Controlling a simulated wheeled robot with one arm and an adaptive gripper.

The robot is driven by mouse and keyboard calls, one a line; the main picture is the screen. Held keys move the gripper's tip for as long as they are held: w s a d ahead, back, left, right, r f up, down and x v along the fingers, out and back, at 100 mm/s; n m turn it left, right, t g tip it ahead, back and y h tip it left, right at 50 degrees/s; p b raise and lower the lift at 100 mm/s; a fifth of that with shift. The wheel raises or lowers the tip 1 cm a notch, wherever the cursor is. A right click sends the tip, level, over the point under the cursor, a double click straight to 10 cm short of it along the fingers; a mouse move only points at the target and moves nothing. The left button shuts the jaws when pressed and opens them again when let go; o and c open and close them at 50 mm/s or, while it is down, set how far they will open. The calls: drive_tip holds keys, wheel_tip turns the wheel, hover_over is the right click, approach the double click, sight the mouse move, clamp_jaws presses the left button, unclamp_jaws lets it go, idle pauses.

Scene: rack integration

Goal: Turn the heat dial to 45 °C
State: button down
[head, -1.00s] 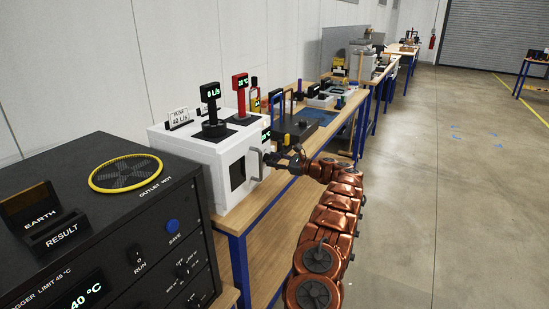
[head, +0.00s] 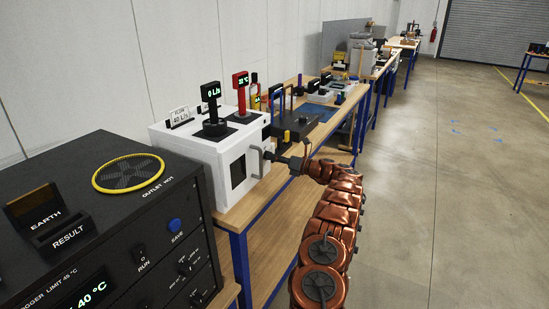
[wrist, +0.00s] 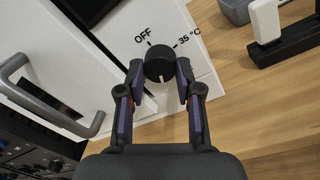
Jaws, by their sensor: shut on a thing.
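The heat dial (wrist: 158,63) is a round black knob on the white box's panel in the wrist view. "OFF" (wrist: 143,38) is printed at its upper left and "35 °C" (wrist: 188,37) at its upper right. No 45 °C mark can be read. A pale mark on the knob points toward the bottom of the picture. My gripper (wrist: 159,68) is shut on the dial, one finger on each side. In the head view my gripper (head: 284,160) is at the white box's (head: 232,160) right side, and the dial is hidden.
A grey door handle (wrist: 50,105) sticks out left of my gripper; it also shows in the head view (head: 257,162). Bare wooden bench (wrist: 255,95) lies right of the box.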

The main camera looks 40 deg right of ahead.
drive_tip(key=m, duration=0.3)
drive_tip(key=shift+a+f+m, duration=0.1)
drive_tip(key=shift+f+m, duration=0.05)
drive_tip(key=shift+m, duration=0.25)
drive_tip(key=shift+m+p, duration=0.5)
drive_tip(key=shift+m, duration=1.5)
drive_tip(key=c, duration=0.8)
unclamp_jaws()
drive_tip(key=shift+o, duration=0.2)
drive_tip(key=shift+s, duration=0.1)
drive_tip(key=shift+s, duration=0.25)
drive_tip(key=v, duration=1.1)
drive_tip(key=shift+s, duration=0.25)
